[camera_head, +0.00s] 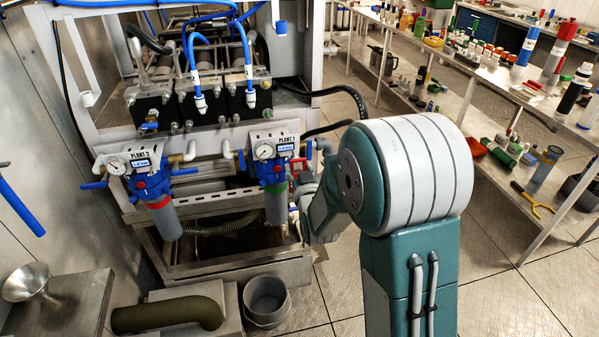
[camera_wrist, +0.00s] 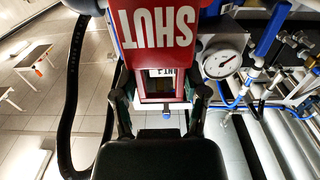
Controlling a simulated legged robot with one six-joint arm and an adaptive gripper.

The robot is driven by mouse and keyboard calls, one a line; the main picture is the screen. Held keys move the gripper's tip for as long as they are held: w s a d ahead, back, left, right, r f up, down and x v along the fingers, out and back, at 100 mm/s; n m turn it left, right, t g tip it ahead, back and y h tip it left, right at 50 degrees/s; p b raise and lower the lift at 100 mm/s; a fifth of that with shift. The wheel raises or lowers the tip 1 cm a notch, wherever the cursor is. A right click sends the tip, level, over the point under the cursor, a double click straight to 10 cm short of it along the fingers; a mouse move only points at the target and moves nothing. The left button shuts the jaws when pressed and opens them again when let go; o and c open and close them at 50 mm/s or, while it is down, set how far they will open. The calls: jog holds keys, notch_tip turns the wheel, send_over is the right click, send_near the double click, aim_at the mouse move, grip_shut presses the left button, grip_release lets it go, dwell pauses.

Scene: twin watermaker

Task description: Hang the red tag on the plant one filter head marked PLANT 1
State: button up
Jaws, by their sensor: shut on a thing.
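The red tag (camera_wrist: 155,28) fills the upper middle of the wrist view, with large white letters reading SHUT upside down. An open red frame shows below the letters. My gripper (camera_wrist: 160,98) is shut on the tag, a finger at each side. In the head view the red tag (camera_head: 299,166) shows small, just right of the plant one filter head (camera_head: 276,147), marked PLANT 1. My gripper (camera_head: 303,188) is partly hidden behind my own arm there. The pressure gauge (camera_wrist: 222,60) stands right of the tag in the wrist view. I cannot tell whether the tag touches the head.
The filter head marked PLANT 2 (camera_head: 133,167) stands to the left. Blue hoses (camera_head: 194,60) run above.

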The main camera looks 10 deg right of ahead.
jog(key=shift+w+f, duration=0.15)
jog(key=shift+w, duration=1.6)
jog(key=shift+w+f, duration=0.45)
jog(key=shift+w, duration=0.25)
jog(key=o, duration=1)
